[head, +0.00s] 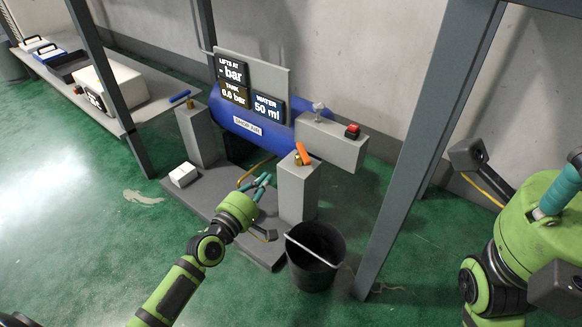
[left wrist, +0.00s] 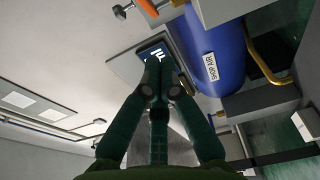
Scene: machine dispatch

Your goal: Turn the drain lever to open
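Two levers show in the head view, and I cannot tell by label which is the drain lever. An orange lever (head: 303,153) sits on a brass fitting atop the right grey post (head: 298,192). A blue lever (head: 180,96) sits atop the left grey post (head: 197,135). My left gripper (head: 265,180) is low between the posts, left of the right post and below the orange lever, touching neither lever. In the left wrist view its teal fingers (left wrist: 160,62) converge at the tips with nothing visible between them. My right gripper (head: 555,200) is at the right edge, partly cut off.
A blue tank (head: 215,112) labelled SHOP AIR stands behind the posts, with display panels above. A black bucket (head: 312,265) stands right of the grey base plate (head: 215,200). A grey upright (head: 405,180) separates my arms. A white box (head: 183,174) sits at the plate's left.

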